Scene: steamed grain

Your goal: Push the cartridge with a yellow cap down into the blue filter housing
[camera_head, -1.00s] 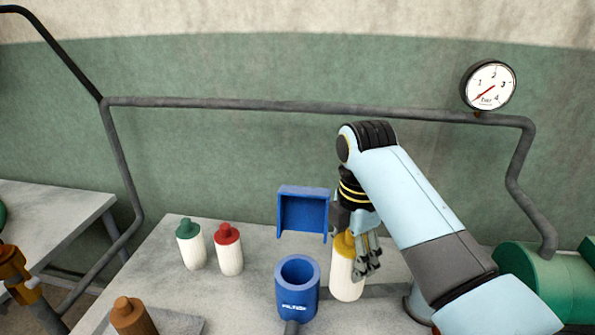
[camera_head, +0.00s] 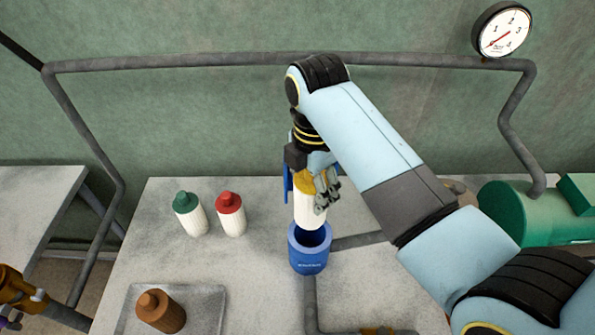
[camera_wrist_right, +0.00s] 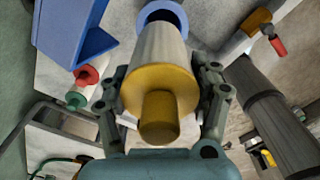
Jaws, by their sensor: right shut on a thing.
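The white cartridge with a yellow cap (camera_head: 308,208) is upright in my right gripper (camera_head: 322,190), whose fingers close around it just below the cap. The blue filter housing (camera_head: 309,258) stands open on the table. In the head view the cartridge's lower end overlaps the back of the housing's mouth; I cannot tell whether it has entered. In the right wrist view the yellow cap (camera_wrist_right: 160,95) is between the fingers, and the housing's rim (camera_wrist_right: 143,17) shows beyond the cartridge's far end. My left gripper is not in view.
A green-capped bottle (camera_head: 190,215) and a red-capped bottle (camera_head: 231,215) stand left of the housing. A brown bottle (camera_head: 160,312) is on a grey tray (camera_head: 207,306) at front left. A blue bracket (camera_head: 287,180) is behind the cartridge. Grey pipes run from the housing.

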